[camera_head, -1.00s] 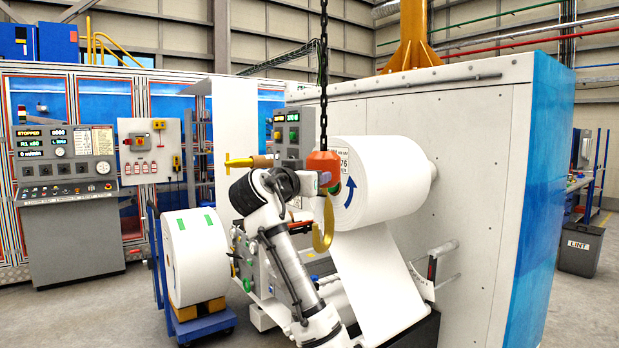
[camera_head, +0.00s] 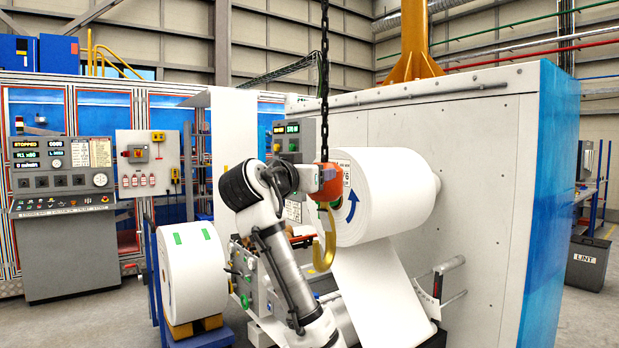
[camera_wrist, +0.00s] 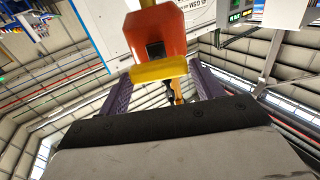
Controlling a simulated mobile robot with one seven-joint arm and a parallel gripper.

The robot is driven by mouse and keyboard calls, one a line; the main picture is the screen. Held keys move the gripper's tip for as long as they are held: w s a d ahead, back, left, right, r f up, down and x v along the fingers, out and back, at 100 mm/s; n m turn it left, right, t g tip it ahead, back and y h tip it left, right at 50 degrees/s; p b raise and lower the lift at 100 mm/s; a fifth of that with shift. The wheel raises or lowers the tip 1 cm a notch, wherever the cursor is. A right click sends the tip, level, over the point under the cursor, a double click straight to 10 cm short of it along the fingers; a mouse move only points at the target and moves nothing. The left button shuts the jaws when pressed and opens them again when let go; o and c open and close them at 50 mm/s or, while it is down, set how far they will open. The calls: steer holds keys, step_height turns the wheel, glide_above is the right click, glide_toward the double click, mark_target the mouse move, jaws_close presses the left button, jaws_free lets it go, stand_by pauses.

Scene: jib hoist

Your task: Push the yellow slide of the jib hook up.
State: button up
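The orange hook block (camera_head: 335,188) hangs on a dark chain (camera_head: 324,80), with the yellow hook (camera_head: 326,248) below it. My gripper (camera_head: 326,176) is at the block, and my wrist partly covers it. In the wrist view the orange block (camera_wrist: 157,35) is straight ahead, with a dark square opening in its face. The yellow slide (camera_wrist: 159,70) shows as a bar across the block's near edge. My gripper (camera_wrist: 162,88) is open, its two purple fingers on either side of the slide. I cannot tell whether either finger touches it.
A large white paper roll (camera_head: 395,195) on the white machine is close behind the block. Another white roll (camera_head: 190,262) stands on a blue cart at left. A grey control console (camera_head: 65,240) is at far left, and a lint bin (camera_head: 587,262) at far right.

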steer(key=shift+o, duration=0.9)
steer(key=shift+f, duration=0.1)
steer(key=shift+s+a, duration=0.1)
steer(key=shift+s, duration=0.05)
steer(key=b+v, duration=0.5)
steer(key=v, duration=0.8)
steer(key=shift+s+b, duration=0.2)
steer(key=shift+b, duration=0.2)
